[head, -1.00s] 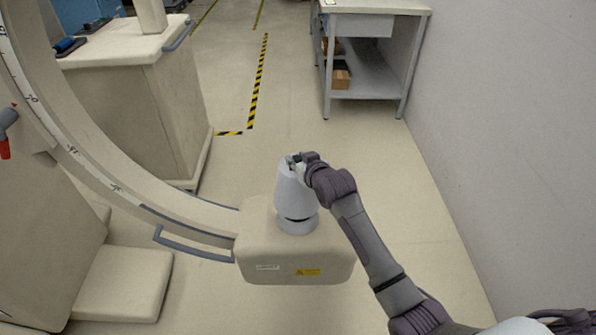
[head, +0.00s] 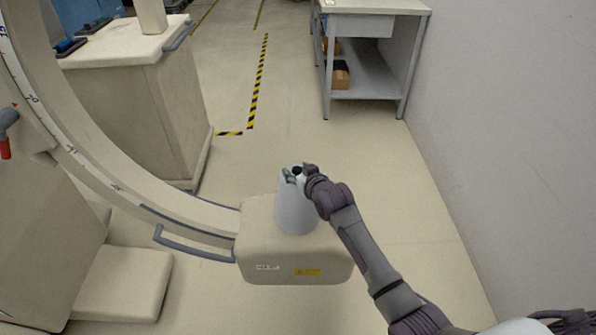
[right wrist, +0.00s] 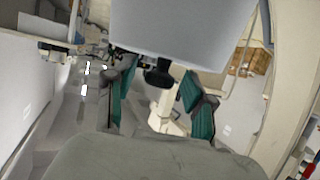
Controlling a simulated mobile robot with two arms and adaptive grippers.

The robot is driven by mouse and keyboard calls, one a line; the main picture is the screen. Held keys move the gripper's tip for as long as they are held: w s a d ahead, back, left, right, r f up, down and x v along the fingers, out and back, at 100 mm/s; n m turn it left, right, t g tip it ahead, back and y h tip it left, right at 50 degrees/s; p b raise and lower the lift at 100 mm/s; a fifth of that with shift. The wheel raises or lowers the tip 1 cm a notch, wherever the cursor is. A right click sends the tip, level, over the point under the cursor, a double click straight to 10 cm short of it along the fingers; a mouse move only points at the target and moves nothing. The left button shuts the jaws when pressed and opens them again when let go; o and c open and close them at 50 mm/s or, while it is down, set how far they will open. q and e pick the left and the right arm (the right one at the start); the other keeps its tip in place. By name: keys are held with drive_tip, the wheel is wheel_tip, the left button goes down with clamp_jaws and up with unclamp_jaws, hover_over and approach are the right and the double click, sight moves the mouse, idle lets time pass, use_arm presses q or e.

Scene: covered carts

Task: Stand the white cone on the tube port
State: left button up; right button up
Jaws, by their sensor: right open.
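The white cone (head: 296,210) stands upright on top of the beige tube housing (head: 294,262) at the end of the curved arm. Its lower edge meets the housing top, and the tube port is hidden beneath it. My right gripper (head: 293,173) is at the cone's narrow top, its fingers open. In the right wrist view the cone (right wrist: 185,30) fills the top centre, and the open green-padded fingers of my right gripper (right wrist: 158,95) are spread apart, with a dark knob between them near the cone. My left gripper is not in view.
The large curved arm (head: 105,185) with a grey handle rail (head: 195,246) sweeps in from the left. A covered cart (head: 130,105) stands behind it. A grey bench (head: 372,75) is at the back right by the wall (head: 510,120). Floor between is clear.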

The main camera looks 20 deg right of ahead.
drive_tip(key=shift+r, duration=0.15)
drive_tip(key=v, duration=1.2)
drive_tip(key=s+d+f+g, duration=0.15)
drive_tip(key=s+f, duration=0.45)
drive_tip(key=f, duration=0.6)
drive_tip(key=s+f+g+h, duration=0.1)
drive_tip(key=s+f+g, duration=0.35)
drive_tip(key=f, duration=0.75)
drive_tip(key=s+f+g, duration=0.1)
drive_tip(key=s+f, duration=0.6)
drive_tip(key=f, duration=0.6)
drive_tip(key=s+f+g, duration=0.1)
drive_tip(key=s+f, duration=0.4)
drive_tip(key=s, duration=0.5)
drive_tip(key=s+f+g, duration=0.2)
drive_tip(key=s+f, duration=0.2)
drive_tip(key=s, duration=0.7)
drive_tip(key=s+f+n+g, duration=0.1)
drive_tip(key=s+f, duration=0.4)
drive_tip(key=s, duration=0.6)
drive_tip(key=shift+d+f+g+h+p, duration=0.3)
drive_tip(key=shift+d+g+p, duration=0.1)
drive_tip(key=shift+g, duration=0.3)
